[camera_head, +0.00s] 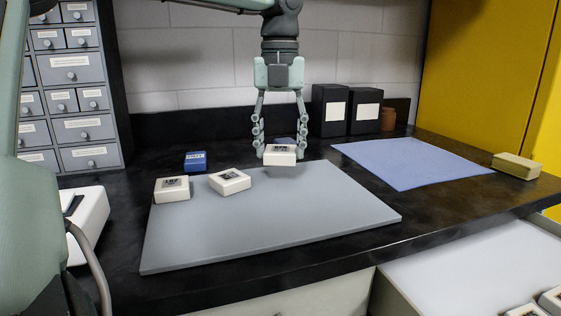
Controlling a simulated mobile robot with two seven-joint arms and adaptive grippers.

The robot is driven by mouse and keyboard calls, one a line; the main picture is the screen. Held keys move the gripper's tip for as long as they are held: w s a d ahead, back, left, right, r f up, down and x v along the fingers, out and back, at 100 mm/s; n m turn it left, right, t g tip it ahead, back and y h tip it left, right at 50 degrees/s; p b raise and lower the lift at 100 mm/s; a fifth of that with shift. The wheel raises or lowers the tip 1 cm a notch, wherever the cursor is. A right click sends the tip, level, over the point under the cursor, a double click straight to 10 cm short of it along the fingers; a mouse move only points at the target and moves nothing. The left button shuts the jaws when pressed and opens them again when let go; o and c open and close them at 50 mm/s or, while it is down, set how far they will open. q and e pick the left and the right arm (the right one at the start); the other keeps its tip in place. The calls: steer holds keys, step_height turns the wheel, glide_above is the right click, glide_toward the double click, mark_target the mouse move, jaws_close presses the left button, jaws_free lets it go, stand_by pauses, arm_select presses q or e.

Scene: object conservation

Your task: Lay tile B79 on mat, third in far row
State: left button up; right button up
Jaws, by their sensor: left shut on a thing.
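The grey mat (270,225) lies on the black worktop. Two white tiles with dark printed labels sit along its far edge: one at the far left (172,196) and a turned one (230,187) to its right. My left gripper (279,151) points down over the mat's far edge and is shut on a third white tile (280,159), to the right of those two. A shadow lies under the held tile, which appears just above the mat. Its label is too small to read. My right gripper is not in view.
A blue cloth (412,165) and a tan block (516,168) lie at right. Black boxes (329,125) stand at the back. Several white tiles (527,310) are in the tray at lower right.

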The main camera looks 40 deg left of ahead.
mark_target(281, 149)
arm_select(q)
steer(key=shift+w+a+f, duration=0.1)
steer(key=shift+w+f, duration=0.05)
steer(key=shift+w, duration=0.05)
steer(key=shift+f, duration=0.25)
step_height(281, 149, down, 3)
steer(key=shift+f, duration=0.15)
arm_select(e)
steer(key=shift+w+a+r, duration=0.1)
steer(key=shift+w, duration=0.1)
arm_select(q)
steer(key=shift+f, duration=0.15)
steer(key=o, duration=1.3)
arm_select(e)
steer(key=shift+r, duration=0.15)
